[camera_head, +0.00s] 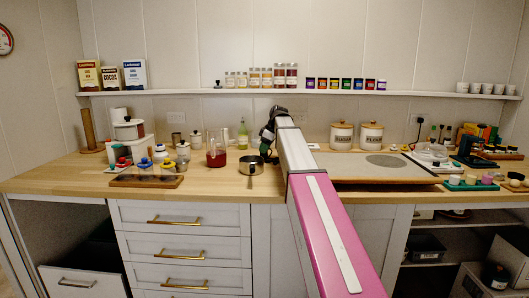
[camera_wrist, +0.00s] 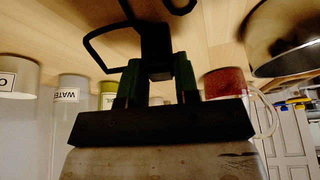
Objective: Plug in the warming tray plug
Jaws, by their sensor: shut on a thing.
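My gripper (camera_wrist: 157,80) is shut on a black plug (camera_wrist: 155,45), held between its two green fingers. A black cord (camera_wrist: 92,44) loops from the plug to the left in the wrist view. In the head view my gripper (camera_head: 266,150) is above the counter, behind a small saucepan; the plug cannot be made out there. The warming tray (camera_head: 345,170) appears to be the wide, flat slab with a grey disc, right of my arm. A pale wall outlet (camera_head: 175,117) is on the back wall, left of my gripper. Another outlet (camera_head: 420,118), at the right, has something black in it.
The saucepan (camera_head: 250,170) stands close to my gripper, its handle toward the front. A glass jug of red liquid (camera_head: 216,158) is left of it, a bottle (camera_head: 242,132) behind. Two lidded canisters (camera_head: 342,136) stand behind the slab. A shelf (camera_head: 230,92) runs above.

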